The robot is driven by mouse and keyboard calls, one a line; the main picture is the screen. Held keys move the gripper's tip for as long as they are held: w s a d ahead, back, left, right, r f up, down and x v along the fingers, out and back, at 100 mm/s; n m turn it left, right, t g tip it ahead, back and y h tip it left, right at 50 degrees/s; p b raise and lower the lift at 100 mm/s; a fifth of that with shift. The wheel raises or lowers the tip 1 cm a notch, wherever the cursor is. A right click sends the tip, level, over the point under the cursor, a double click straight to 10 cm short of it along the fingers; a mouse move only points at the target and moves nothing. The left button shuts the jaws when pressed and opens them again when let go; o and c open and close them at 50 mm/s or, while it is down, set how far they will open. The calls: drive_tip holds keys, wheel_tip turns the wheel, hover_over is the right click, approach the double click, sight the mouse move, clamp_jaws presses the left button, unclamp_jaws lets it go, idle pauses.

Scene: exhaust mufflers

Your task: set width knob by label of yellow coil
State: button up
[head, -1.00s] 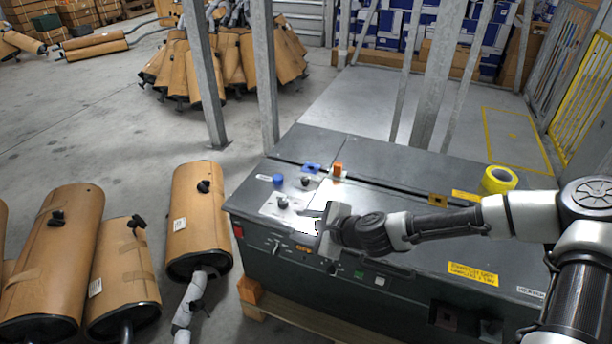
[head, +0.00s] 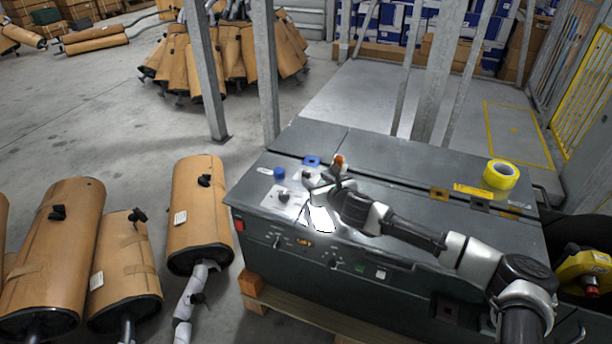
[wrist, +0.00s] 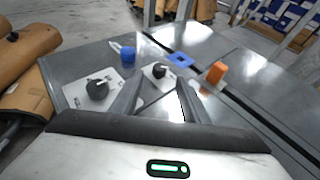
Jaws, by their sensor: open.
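The yellow coil (head: 502,174) lies on the right end of the dark machine top (head: 400,168); no readable label shows on it. Two black knobs sit on pale plates at the left end: a nearer one (wrist: 97,90) and a farther one (wrist: 159,70), each with a white pointer mark. I cannot read which is the width knob. My gripper (wrist: 160,82) is open and empty over the panel. Its fingers point toward the farther knob, which shows between and beyond the tips. In the head view my gripper (head: 312,185) partly covers that knob.
A blue cap (wrist: 127,57), a blue square piece (wrist: 180,60) and an orange block (wrist: 216,72) stand near the knobs. A long slot runs along the machine top. Wrapped mufflers (head: 200,215) stand at the left. Posts (head: 265,75) rise behind the machine.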

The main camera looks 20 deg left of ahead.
sight(307, 173)
drive_tip(key=b+x, duration=0.1)
drive_tip(key=x, duration=0.8)
clamp_jaws()
